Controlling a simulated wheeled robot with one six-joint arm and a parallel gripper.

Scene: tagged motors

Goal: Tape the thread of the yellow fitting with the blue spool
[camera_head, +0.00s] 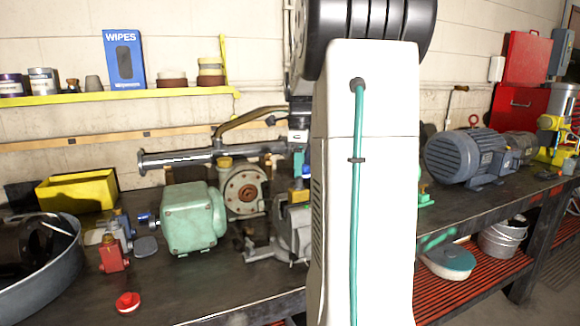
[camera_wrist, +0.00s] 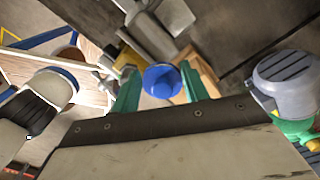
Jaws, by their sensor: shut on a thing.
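In the wrist view my gripper (camera_wrist: 160,88) has its two teal fingers on either side of the rounded blue spool (camera_wrist: 162,79) and is shut on it. In the head view my white arm hides most of the gripper; a bit of blue shows at the arm's left edge. Just below it a small yellow piece, seemingly the yellow fitting (camera_head: 299,197), sits at the top of a grey vise (camera_head: 290,225). Its thread cannot be made out, nor whether the spool touches it.
A green motor (camera_head: 190,220) and a flanged pump (camera_head: 245,190) stand left of the vise. A red fitting (camera_head: 113,256), a red cap (camera_head: 128,302) and a round metal pan (camera_head: 62,285) are farther left. A large grey-blue motor (camera_head: 465,156) stands right. The front bench middle is clear.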

